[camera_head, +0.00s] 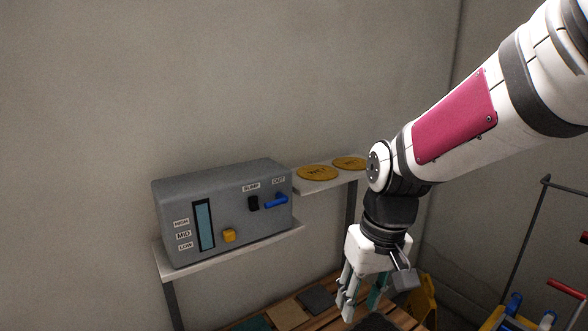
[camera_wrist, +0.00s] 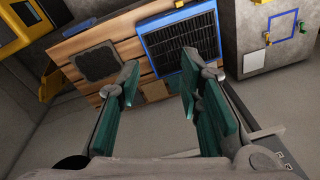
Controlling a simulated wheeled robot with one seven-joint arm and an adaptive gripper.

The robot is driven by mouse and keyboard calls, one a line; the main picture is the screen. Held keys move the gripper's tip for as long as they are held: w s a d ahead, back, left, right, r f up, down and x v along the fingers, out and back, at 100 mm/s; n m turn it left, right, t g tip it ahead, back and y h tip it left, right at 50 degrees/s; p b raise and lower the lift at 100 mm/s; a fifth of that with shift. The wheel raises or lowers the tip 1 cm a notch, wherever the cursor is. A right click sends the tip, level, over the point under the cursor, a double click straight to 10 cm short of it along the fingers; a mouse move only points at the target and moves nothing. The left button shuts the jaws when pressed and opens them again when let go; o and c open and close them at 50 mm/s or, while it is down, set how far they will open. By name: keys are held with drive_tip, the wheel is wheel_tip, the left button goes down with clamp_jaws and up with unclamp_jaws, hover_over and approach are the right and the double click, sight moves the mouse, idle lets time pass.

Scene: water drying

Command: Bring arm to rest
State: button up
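My arm comes in from the upper right in the head view and bends down at the wrist. My gripper (camera_head: 362,290) hangs pointing down, to the right of the grey box and near the wooden slatted surface. In the wrist view its two green-padded fingers (camera_wrist: 160,82) stand apart with nothing between them, so it is open and empty. Beyond the fingers lie the wooden slats (camera_wrist: 122,50), a dark square pad (camera_wrist: 97,64) and a blue-framed black grille (camera_wrist: 180,45).
A grey box (camera_head: 225,205) with a blue lever (camera_head: 276,202) and yellow knob (camera_head: 229,236) stands on a wall shelf. Two yellow discs (camera_head: 317,173) lie on another shelf (camera_head: 330,181) close left of my wrist. A yellow object (camera_head: 424,297) and a rack (camera_head: 515,320) are at lower right.

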drive_tip(key=s+d+r+m+t, duration=0.1)
drive_tip(key=s+d+r+t, duration=0.1)
drive_tip(key=s+d+r, duration=0.2)
drive_tip(key=s+d+r+m+t+h, duration=0.1)
drive_tip(key=s+d+r, duration=0.3)
drive_tip(key=s, duration=0.5)
wheel_tip(320, 180, up, 2)
drive_tip(key=shift+s+m+t, duration=0.15)
drive_tip(key=shift+m+t, duration=0.25)
drive_tip(key=shift+t, duration=0.5)
